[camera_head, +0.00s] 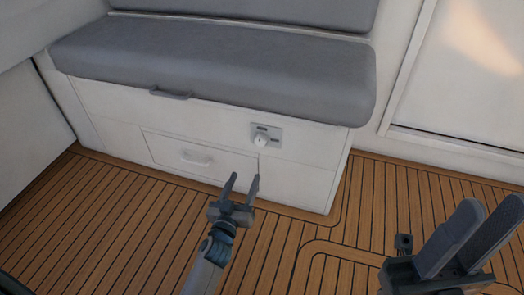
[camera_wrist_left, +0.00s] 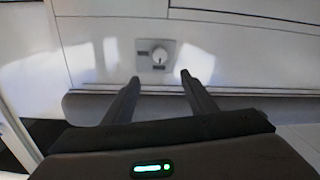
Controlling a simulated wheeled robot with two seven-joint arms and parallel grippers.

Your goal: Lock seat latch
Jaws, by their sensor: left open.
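The seat latch is a white round knob (camera_head: 261,141) on a small grey plate (camera_head: 274,133) with dark labels, set in the white front panel under the grey seat cushion (camera_head: 215,65). In the left wrist view the knob (camera_wrist_left: 159,56) shows beyond and between the fingers. My left gripper (camera_head: 243,178) is open and empty, below and slightly left of the knob in the head view, and apart from it.
A drawer front with a handle (camera_head: 197,158) is left of the latch. A dark tab (camera_head: 170,94) hangs at the cushion's front edge. The slatted wooden floor (camera_head: 110,225) is clear. A white wall panel (camera_head: 465,80) stands to the right.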

